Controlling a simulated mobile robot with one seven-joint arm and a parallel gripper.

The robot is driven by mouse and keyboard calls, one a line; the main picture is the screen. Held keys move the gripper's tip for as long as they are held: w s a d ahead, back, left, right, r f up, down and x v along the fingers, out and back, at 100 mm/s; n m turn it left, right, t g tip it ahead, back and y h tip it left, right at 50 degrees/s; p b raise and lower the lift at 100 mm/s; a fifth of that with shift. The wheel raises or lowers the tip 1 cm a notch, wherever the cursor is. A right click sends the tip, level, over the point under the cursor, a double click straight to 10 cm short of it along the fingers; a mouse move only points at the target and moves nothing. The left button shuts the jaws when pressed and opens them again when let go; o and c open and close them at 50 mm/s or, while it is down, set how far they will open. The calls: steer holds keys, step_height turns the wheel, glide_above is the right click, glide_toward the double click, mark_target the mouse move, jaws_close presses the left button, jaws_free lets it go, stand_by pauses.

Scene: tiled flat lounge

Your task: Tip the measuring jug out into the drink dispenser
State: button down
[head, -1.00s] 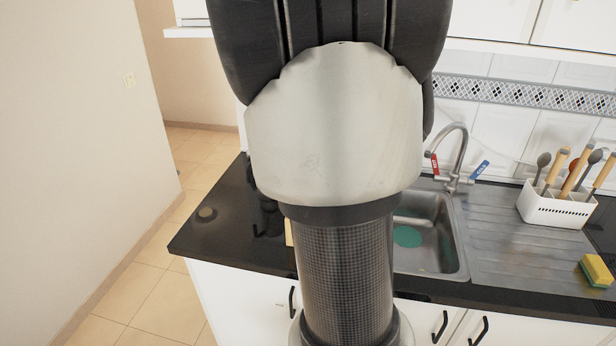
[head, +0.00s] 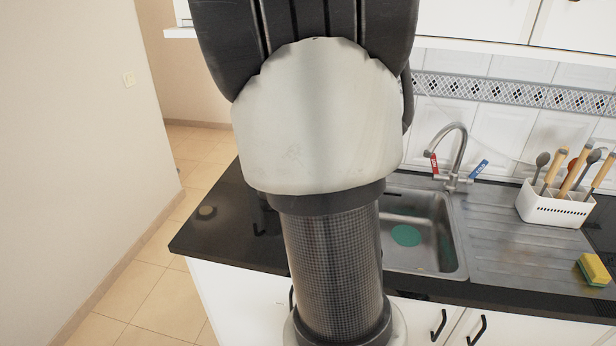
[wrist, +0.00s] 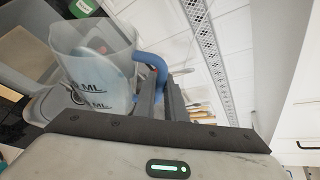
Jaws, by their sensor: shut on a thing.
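The measuring jug (wrist: 112,70) is clear, with dark ML lettering and a blue handle, and shows in the wrist view. My gripper (wrist: 165,100) is shut on it at the handle. The jug's length runs roughly along the wall's tile band, so it looks strongly tilted. I cannot tell what it holds. In the head view my arm hides the gripper and jug. I cannot make out the drink dispenser for certain in either view.
A black worktop (head: 215,232) holds a steel sink (head: 425,250) with a tap (head: 458,150). Right of it are a white utensil holder (head: 553,207) and a yellow-green sponge (head: 593,269). The worktop's left end looks mostly clear. A wall (head: 80,130) stands at the left.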

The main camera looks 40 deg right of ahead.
steer(key=shift+w+a+r+n+g+h+p, duration=0.2)
steer(key=shift+w+n+p, duration=0.15)
steer(key=shift+p, duration=0.3)
steer(key=shift+w+a+r+n+g+h+p, duration=0.1)
steer(key=shift+w+a+n+g+h+p, duration=0.2)
steer(key=shift+p, duration=0.35)
stand_by(6.7)
